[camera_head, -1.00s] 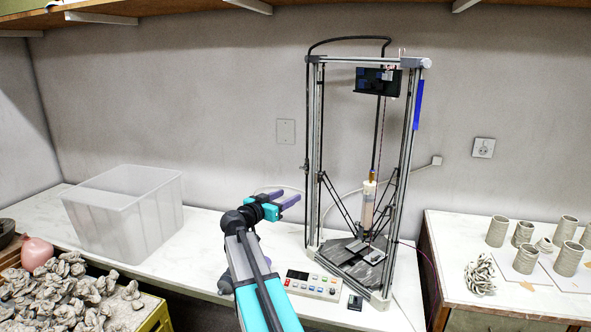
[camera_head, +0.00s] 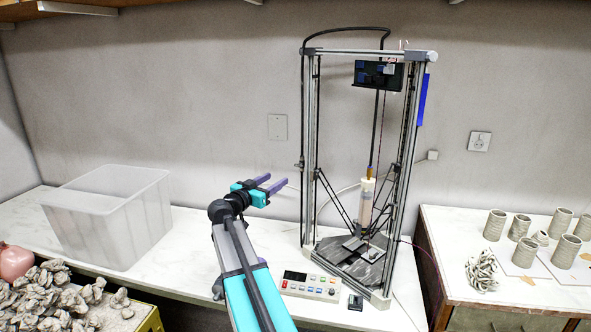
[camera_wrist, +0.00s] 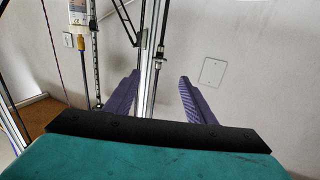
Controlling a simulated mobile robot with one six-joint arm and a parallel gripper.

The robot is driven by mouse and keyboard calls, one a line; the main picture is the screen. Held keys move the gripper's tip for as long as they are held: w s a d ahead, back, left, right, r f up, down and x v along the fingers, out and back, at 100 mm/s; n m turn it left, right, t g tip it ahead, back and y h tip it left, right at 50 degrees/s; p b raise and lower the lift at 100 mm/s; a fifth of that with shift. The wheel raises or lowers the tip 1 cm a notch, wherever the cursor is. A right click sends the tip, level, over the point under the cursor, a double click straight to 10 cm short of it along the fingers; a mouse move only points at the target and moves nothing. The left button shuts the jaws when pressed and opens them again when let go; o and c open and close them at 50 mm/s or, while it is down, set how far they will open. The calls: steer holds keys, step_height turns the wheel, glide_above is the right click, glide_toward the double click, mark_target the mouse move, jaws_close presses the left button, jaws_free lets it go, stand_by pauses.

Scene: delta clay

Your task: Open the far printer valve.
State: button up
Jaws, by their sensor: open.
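The clay printer (camera_head: 310,110) stands on the white table, a tall metal frame with a clay syringe (camera_head: 366,205) inside. A small dark fitting (camera_head: 301,163) sits on its left post, a little above the height of my gripper; I cannot tell for certain that it is the far valve, or how its handle is turned. My gripper (camera_head: 276,180), with purple fingers, is open and empty, left of that post and apart from it. In the wrist view the printer post (camera_wrist: 152,55) shows between and beyond the open fingers (camera_wrist: 160,77).
A clear plastic bin (camera_head: 110,220) stands on the left of the table. A control panel (camera_head: 311,285) lies before the printer. Lumps of clay (camera_head: 65,290) lie at lower left. Clay cups (camera_head: 495,224) stand on the right table. A wall plate (camera_head: 277,127) is behind.

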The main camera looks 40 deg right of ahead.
mark_target(298, 166)
steer(key=p+x, duration=0.5)
steer(key=x, duration=0.8)
steer(key=shift+d+p, duration=0.25)
steer(key=shift+p, duration=0.05)
steer(key=c, duration=1)
steer(key=shift+c, duration=0.2)
